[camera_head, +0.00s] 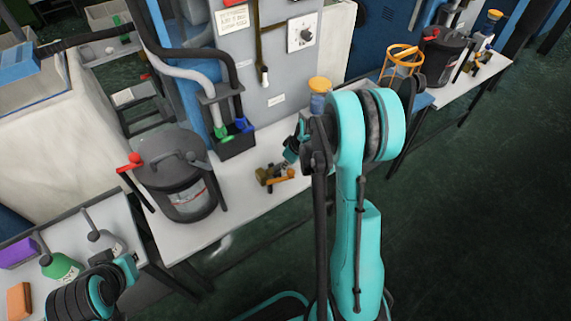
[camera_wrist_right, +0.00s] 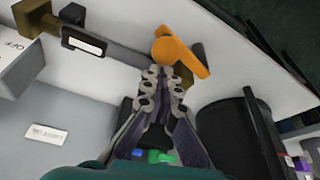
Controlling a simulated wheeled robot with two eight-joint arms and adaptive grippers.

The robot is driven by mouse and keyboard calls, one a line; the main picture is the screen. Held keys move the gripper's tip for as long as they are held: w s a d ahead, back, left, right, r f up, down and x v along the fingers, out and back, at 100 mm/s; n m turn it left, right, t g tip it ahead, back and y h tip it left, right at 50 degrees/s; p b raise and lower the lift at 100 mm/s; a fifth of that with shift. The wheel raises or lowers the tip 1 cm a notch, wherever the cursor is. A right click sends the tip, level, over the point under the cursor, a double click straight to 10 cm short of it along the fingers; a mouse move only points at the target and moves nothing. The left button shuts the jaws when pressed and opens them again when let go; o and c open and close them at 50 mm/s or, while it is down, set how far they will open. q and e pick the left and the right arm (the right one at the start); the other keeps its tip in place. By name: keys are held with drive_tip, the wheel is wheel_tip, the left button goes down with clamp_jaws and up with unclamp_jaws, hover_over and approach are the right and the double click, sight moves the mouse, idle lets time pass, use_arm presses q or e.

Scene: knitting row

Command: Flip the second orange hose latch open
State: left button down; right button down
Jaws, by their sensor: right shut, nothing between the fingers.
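An orange lever latch (camera_head: 284,174) sits on a brass fitting (camera_head: 264,178) on the white bench, right of the black lidded pot. In the right wrist view the orange latch (camera_wrist_right: 180,50) stands just beyond the fingertips, with its arm slanting down to the right. My right gripper (camera_wrist_right: 160,78) is shut and empty, with its tips very close to the latch's base; contact cannot be told. In the head view the right gripper (camera_head: 290,158) is partly hidden behind my own arm. My left gripper is not in view; only a left arm link shows at lower left.
The black pot (camera_head: 180,175) with a red-handled lever (camera_head: 130,162) stands left of the latch. A black box (camera_head: 233,145) with green and blue hose ends stands behind, against the grey panel (camera_head: 270,75). An orange-lidded jar (camera_head: 319,92) stands near my right arm.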

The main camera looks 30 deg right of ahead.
drive_tip(key=shift+s+f+m, duration=0.1)
drive_tip(key=shift+s+m, duration=0.3)
drive_tip(key=shift+m, duration=0.1)
drive_tip(key=shift+s+a+h+b, duration=0.1)
drive_tip(key=shift+s+h+b, duration=0.2)
drive_tip(key=shift+s+b, duration=0.2)
drive_tip(key=shift+w, duration=0.15)
